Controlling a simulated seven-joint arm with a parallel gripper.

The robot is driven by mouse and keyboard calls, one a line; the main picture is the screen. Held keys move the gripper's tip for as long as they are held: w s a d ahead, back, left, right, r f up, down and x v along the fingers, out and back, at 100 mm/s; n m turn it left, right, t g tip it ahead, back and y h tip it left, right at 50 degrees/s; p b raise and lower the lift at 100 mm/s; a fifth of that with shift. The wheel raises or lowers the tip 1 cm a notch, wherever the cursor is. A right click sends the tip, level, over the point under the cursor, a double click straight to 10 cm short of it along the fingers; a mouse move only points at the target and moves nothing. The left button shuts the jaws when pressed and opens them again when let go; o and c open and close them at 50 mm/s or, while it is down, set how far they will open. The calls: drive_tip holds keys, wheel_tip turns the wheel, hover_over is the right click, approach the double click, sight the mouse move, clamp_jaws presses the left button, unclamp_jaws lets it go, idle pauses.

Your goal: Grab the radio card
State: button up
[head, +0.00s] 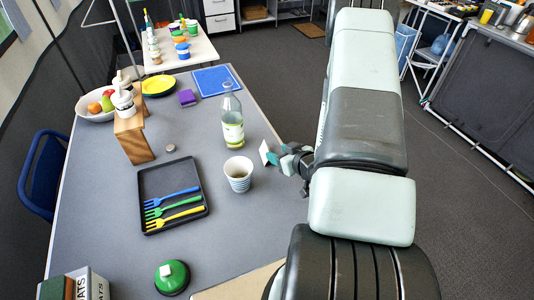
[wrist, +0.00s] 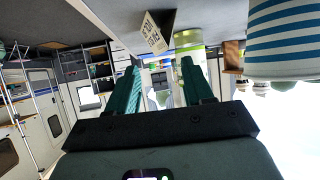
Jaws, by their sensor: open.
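The radio card looks to be the small white card (head: 265,152) near the right edge of the grey table, partly beside my gripper in the head view. In the wrist view a pale card (wrist: 153,33) with dark print stands on the table surface; the print is too small to read. My gripper (head: 277,157) has teal fingers and is at the table's right edge, right by the card. In the wrist view the fingers (wrist: 160,78) are spread with nothing between them, and the card appears just beyond the tips, toward the picture's top. I cannot tell whether they touch.
A blue-striped cup (head: 238,177) stands close to the left of the gripper, and a clear bottle (head: 232,120) stands behind it. A black tray (head: 157,183) with colored forks, a green-topped button (head: 172,277) and a wooden stand (head: 133,138) are farther left.

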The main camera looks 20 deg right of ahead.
sight(267, 149)
drive_tip(key=x, duration=0.5)
drive_tip(key=shift+w+a+f, duration=0.1)
drive_tip(key=shift+w+a, duration=0.05)
drive_tip(key=shift+w, duration=0.15)
drive_tip(key=shift+c, duration=0.4)
clamp_jaws()
